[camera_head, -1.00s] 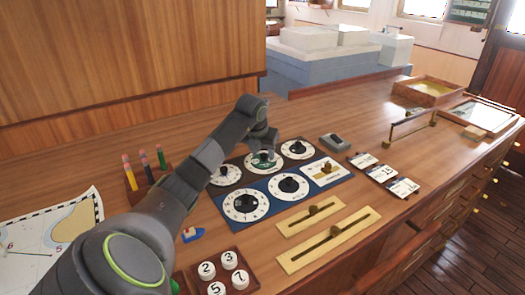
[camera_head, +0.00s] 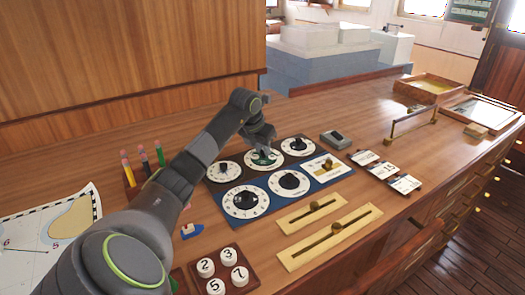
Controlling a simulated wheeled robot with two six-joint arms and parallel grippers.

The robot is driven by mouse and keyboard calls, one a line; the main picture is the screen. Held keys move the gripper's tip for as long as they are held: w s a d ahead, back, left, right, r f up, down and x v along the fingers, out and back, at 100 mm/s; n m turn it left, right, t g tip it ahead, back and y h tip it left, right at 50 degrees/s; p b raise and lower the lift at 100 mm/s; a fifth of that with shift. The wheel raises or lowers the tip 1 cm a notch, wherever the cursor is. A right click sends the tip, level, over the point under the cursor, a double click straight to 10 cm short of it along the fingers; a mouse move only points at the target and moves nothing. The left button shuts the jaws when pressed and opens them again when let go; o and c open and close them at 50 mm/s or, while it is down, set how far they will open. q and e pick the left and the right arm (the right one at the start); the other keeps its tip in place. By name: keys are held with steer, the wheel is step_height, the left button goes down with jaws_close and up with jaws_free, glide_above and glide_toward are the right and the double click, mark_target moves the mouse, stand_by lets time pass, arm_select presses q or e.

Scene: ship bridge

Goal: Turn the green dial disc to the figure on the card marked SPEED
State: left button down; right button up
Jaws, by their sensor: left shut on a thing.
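The green dial disc (camera_head: 266,162) is in the middle of the back row of dials on the dark panel, partly hidden by my left gripper. My left gripper (camera_head: 264,152) comes down from above and is shut on the knob of this dial. The figures on the disc are too small to read. Several small cards lie to the right of the panel, among them a near one (camera_head: 402,183), a middle one (camera_head: 381,170) and a far one (camera_head: 363,157). I cannot tell which is marked SPEED. My right gripper is not in view.
White dials with black knobs surround it, one left (camera_head: 223,172), one right (camera_head: 297,146) and two in front. Two brass sliders (camera_head: 330,240) lie nearer. A tray of numbered pegs (camera_head: 238,255), pencils (camera_head: 143,167) and a chart (camera_head: 50,225) are left.

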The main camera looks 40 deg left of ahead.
arm_select(q)
steer(key=m+h+b, duration=0.1)
steer(key=m, duration=0.2)
steer(key=shift+a, duration=0.15)
steer(key=shift+w+a+r+m+h+b, duration=0.1)
steer(key=shift+m+h+b, duration=0.35)
steer(key=shift+m, duration=0.65)
steer(key=c, duration=1.3)
jaws_free()
steer(key=shift+o, duration=0.2)
steer(key=b+v, duration=0.1)
steer(key=v, duration=1.6)
steer(key=shift+a+r+b, duration=0.15)
steer(key=shift+b, duration=0.15)
